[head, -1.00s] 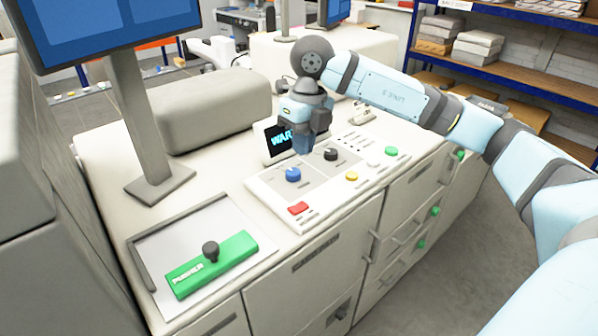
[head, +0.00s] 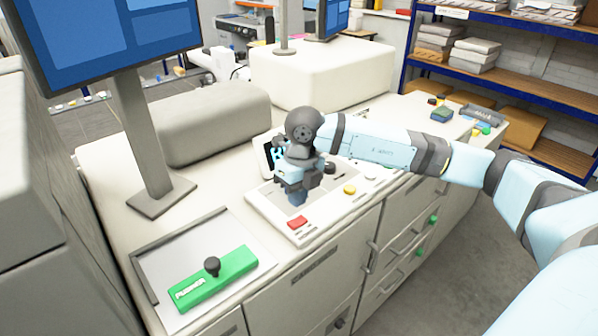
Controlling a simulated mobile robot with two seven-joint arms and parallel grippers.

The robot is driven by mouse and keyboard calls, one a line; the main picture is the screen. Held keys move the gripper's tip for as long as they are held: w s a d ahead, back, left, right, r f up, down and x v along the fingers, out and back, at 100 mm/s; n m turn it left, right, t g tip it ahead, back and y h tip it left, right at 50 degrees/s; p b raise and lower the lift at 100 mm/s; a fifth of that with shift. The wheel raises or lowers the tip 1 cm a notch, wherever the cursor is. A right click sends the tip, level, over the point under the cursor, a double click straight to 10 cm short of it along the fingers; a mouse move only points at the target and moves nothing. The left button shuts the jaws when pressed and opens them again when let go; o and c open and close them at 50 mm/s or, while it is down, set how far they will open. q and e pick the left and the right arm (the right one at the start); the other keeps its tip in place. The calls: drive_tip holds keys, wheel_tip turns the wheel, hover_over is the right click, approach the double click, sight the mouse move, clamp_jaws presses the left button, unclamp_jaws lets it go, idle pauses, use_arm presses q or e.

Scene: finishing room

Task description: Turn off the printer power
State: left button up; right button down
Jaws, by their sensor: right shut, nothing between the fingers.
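The printer's control panel (head: 318,219) is a white slab on the cabinet top. A red rocker switch (head: 297,223) sits at its front left corner. A yellow button (head: 349,190), a pale button (head: 370,172) and a black knob (head: 329,168) show to the right. My right gripper (head: 297,201) is shut and empty, pointing down over the panel's left part, just behind the red switch. It hides the blue knob and part of the small display (head: 269,154). I cannot tell whether its fingertips touch anything. My left gripper is not in view.
A green pusher with a black knob (head: 212,267) lies in a shallow tray (head: 187,245) at front left. A monitor stand (head: 155,160) rises behind it. A blue shelf rack (head: 493,76) stands at back right. My right arm spans the panel's right side.

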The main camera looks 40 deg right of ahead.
sight(295, 223)
drive_tip(key=f, duration=0.1)
drive_tip(key=f+p, duration=0.1)
drive_tip(key=f, duration=0.3)
drive_tip(key=shift+a+f, duration=0.1)
drive_tip(key=shift+a, duration=0.25)
drive_tip(key=shift+f, duration=0.1)
drive_tip(key=shift+f, duration=0.1)
drive_tip(key=shift+f+b, duration=0.2)
drive_tip(key=shift+b, duration=0.1)
drive_tip(key=shift+s+a, duration=0.1)
